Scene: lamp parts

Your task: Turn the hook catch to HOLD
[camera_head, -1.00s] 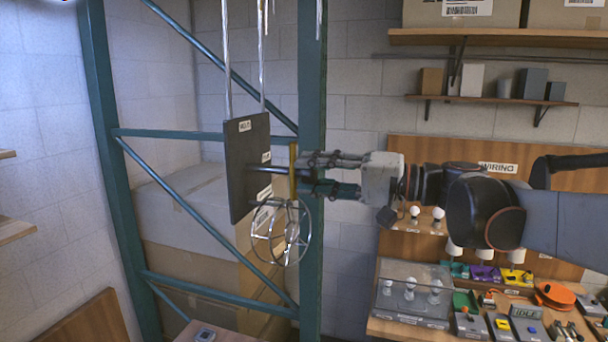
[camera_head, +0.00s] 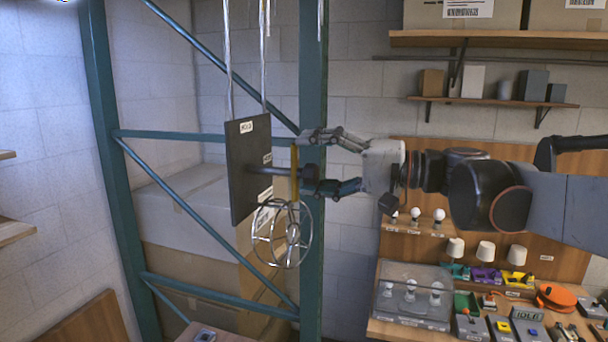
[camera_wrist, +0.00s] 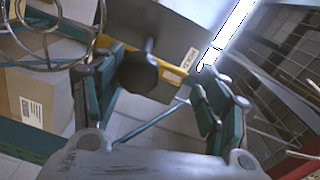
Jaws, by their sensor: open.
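A dark square panel (camera_head: 243,195) hangs on metal rods, with a HOLD label (camera_head: 246,127) near its top and smaller labels lower down. A dark shaft ending in a round knob (camera_head: 308,174) stands out from it. A yellow bar (camera_head: 294,158) stands upright across the shaft. In the wrist view the knob (camera_wrist: 138,72), yellow bar (camera_wrist: 172,76) and HOLD label (camera_wrist: 188,57) show. My gripper (camera_head: 308,162) is open and empty, its fingers above and below the knob in the head view. It also shows in the wrist view (camera_wrist: 156,72), with fingers apart on either side of the knob.
A wire cage wheel (camera_head: 283,235) hangs just below the bar. A teal frame post (camera_head: 312,80) stands close behind the gripper in the picture. Large cardboard boxes (camera_head: 180,215) are behind the panel. A bench with lamp parts (camera_head: 410,322) is at lower right.

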